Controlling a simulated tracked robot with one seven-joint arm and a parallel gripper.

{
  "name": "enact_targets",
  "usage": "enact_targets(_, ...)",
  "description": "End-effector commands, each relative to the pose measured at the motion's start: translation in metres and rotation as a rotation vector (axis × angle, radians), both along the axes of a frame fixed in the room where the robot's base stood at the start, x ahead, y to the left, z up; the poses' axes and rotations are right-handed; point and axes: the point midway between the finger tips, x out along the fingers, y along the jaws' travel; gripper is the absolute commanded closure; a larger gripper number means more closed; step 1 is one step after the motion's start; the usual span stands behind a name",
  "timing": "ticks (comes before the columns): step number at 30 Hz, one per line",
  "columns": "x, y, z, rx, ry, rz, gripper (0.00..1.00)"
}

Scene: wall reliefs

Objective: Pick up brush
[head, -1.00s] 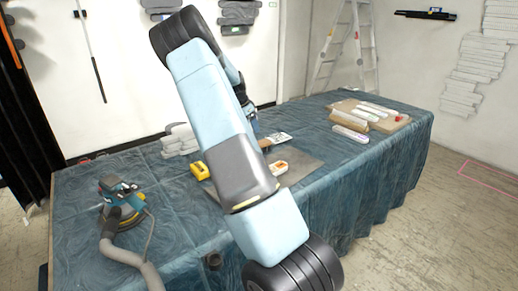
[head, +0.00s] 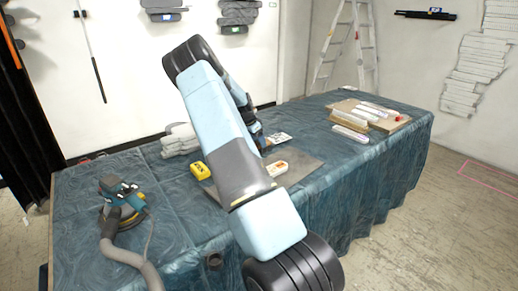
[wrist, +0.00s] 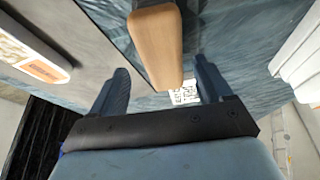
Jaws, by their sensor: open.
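The brush (wrist: 155,40) shows in the wrist view as a tan, rounded wooden handle, coming in from the top edge. Its far part is cut off by the frame. My gripper (wrist: 161,65) is open, with one finger on either side of the handle's near end. Gaps show between the handle and both fingers, so nothing is gripped. In the head view my arm hides most of the brush and the gripper over the table.
The blue-covered table (head: 330,175) carries a dark flat board (head: 305,162), a yellow item (head: 200,171), a white-and-orange item (head: 277,169) and a printed card (head: 279,138). A sander (head: 122,200) with a hose stands left. Packages lie on a board (head: 392,124) at right.

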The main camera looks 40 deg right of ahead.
Motion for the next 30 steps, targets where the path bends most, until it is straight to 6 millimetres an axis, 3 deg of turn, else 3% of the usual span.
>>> enact_targets(12,0.004,-0.017,-0.044,0.0,0.002,0.0,0.21)
enact_targets(28,0.004,-0.018,-0.047,0.0,0.0,0.001,0.21)
enact_targets(30,0.004,-0.018,-0.047,0.0,0.0,0.001,0.28)
